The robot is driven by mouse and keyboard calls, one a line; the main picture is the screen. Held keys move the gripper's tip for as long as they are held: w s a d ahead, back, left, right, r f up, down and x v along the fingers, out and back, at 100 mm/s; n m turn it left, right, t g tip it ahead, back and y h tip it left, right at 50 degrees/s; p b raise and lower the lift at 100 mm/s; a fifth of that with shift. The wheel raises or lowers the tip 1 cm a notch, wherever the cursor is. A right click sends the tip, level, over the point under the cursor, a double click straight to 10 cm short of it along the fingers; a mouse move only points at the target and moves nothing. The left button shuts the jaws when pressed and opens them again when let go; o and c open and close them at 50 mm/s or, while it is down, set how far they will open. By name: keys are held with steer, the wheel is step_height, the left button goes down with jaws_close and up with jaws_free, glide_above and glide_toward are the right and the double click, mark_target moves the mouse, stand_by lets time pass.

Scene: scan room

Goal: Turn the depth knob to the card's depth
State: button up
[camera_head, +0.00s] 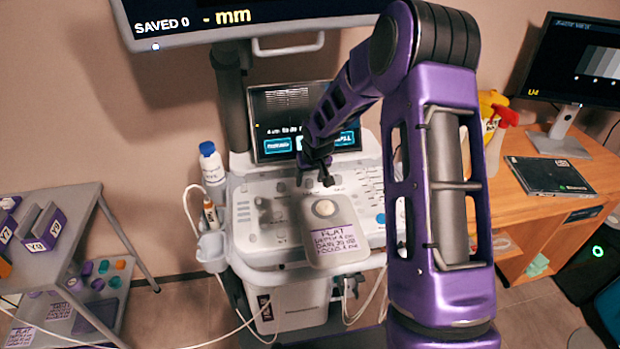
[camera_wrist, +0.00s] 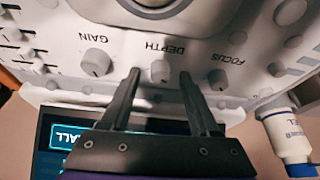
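The depth knob (camera_wrist: 160,71) is a small pale grey knob beside the printed word DEPTH on the ultrasound console (camera_head: 245,215). My gripper (camera_wrist: 161,76) is open, pointing at the console, with one dark finger on each side of the depth knob and gaps between. In the head view my gripper (camera_head: 315,180) is over the upper panel and hides the knob. The card (camera_head: 334,240) is a purple-lettered label on the console's front; it reads FLAT, with a depth line that looks like 4 cm. The console screen (camera_head: 285,105) has a small settings line, partly behind my arm.
The gain knob (camera_wrist: 95,62) and focus knob (camera_wrist: 217,78) flank the depth knob closely. A white bottle (camera_head: 211,165) stands at the console's left edge. A monitor (camera_head: 250,15) hangs above. A grey cart (camera_head: 75,205) is left, a wooden desk (camera_head: 540,180) right.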

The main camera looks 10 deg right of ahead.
steer(key=shift+r, duration=0.1)
steer(key=v, duration=1.7)
steer(key=shift+r, duration=0.2)
